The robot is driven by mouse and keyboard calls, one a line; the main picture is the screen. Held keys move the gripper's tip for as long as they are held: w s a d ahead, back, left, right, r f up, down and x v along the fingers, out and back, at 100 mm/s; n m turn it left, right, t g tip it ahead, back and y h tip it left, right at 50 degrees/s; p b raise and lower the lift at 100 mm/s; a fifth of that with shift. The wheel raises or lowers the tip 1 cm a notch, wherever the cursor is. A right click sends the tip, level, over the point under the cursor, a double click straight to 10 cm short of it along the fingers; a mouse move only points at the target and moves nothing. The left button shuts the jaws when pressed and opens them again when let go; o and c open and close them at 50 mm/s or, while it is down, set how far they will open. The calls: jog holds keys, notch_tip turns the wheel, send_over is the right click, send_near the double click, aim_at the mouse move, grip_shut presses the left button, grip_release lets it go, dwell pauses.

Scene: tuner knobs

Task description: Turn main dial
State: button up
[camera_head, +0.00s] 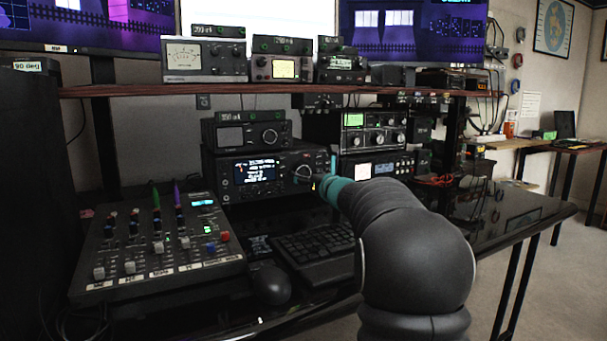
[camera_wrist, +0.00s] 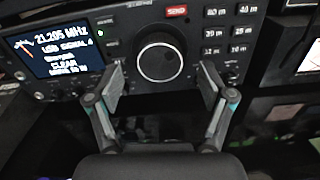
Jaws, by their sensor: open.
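The main dial (camera_wrist: 159,62) is a large round black knob on the front of the radio (camera_wrist: 110,22), right of its lit screen (camera_wrist: 52,42). In the wrist view my gripper (camera_wrist: 162,82) is open, with one finger to the left of the dial and one to the right. The fingertips are slightly below the dial's middle, and whether they touch it I cannot tell. In the head view the radio (camera_head: 240,190) stands on the desk under the shelf. The dial (camera_head: 304,173) shows there just left of my arm's end. My arm hides part of the radio's right side.
A mixer (camera_head: 150,245) with sliders stands at the left of the desk. A keyboard (camera_head: 315,247) and a mouse (camera_head: 271,285) lie in front of the radio. Other radio units (camera_head: 370,130) stand close on the right. Small buttons (camera_wrist: 213,33) sit right of the dial.

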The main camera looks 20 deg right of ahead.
aim_at(302, 173)
jog(key=shift+w, duration=1.35)
jog(key=c, duration=1.2)
jog(key=shift+o, duration=0.2)
jog(key=shift+f, duration=0.1)
